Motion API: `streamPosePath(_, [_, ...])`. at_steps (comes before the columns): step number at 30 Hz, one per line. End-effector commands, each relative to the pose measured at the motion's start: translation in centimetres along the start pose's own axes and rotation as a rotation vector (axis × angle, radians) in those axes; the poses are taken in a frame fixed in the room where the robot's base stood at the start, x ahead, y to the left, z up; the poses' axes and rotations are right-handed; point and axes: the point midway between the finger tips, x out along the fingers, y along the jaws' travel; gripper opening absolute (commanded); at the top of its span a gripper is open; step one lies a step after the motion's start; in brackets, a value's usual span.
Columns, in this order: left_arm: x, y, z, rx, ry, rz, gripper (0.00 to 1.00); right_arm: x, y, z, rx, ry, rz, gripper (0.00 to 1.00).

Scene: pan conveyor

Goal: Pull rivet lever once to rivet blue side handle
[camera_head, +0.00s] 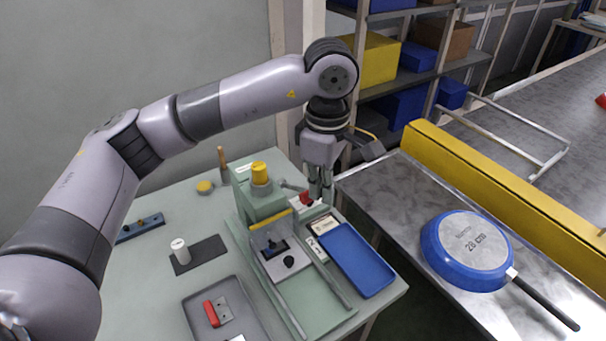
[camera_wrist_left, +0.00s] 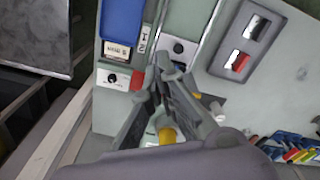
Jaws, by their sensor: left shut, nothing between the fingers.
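The green rivet press (camera_head: 262,203) with a yellow cap (camera_head: 260,173) stands on the pale green table. A grey lever (camera_head: 293,186) reaches from it toward my left gripper (camera_head: 320,200). My left gripper is shut and empty, pointing down beside the lever's end; I cannot tell whether they touch. In the wrist view, the left gripper (camera_wrist_left: 166,64) covers much of the press, and the yellow cap (camera_wrist_left: 168,135) shows below it. A dark part (camera_head: 275,246), perhaps the blue side handle, sits in the fixture in front of the press. My right gripper is not in view.
A white control box with a red part (camera_head: 307,198) is close to the gripper. A blue tray (camera_head: 356,262) lies at right; a grey tray (camera_head: 250,330) holds a red handle (camera_head: 212,313). A blue pan (camera_head: 465,248) lies upside down on the conveyor, beside a yellow rail (camera_head: 500,195).

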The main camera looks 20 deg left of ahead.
Motion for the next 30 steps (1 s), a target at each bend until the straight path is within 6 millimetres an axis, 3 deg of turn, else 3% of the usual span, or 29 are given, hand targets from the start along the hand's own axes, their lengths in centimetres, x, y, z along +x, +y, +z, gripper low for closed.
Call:
streamPosePath(8, [-1.3,0.0,0.1,0.000,0.001,0.001,0.00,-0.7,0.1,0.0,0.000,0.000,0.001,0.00])
streamPosePath(30, [-8.8,-0.4,0.7,0.001,0.000,0.001,0.00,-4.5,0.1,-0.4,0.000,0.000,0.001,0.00])
